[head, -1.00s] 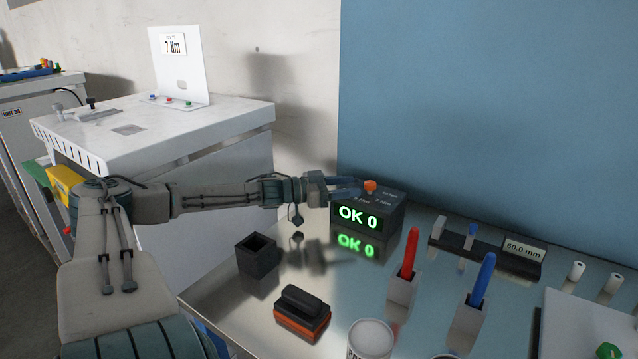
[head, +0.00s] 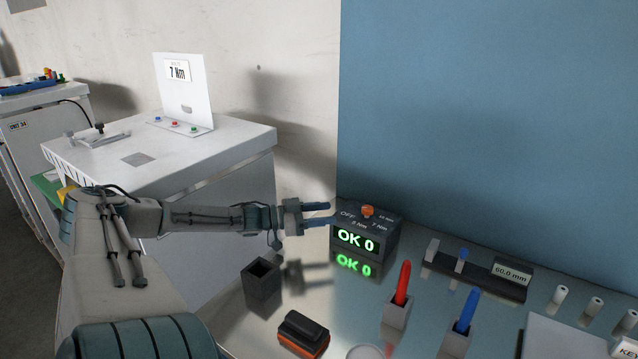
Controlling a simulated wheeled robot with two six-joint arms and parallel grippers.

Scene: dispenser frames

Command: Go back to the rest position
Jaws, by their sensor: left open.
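My left gripper (head: 318,213) is open and empty, its two blue fingers pointing right. It is just left of the black dispenser box (head: 385,243), whose front display glows green with "OK 0". An orange knob (head: 368,211) sits on top of the box, among the printed labels OFF, 5 Nm, 7 Nm and another. The fingers look apart from the knob. My left arm reaches in from the left, over the table's left side. My right gripper is not in view.
On the shiny table (head: 345,310) stand a black open holder (head: 262,285), a black-and-orange block (head: 303,335), a red marker (head: 402,283) and a blue marker (head: 467,311) in grey holders, and a gauge rail (head: 480,275). A white cabinet (head: 215,150) stands behind my arm.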

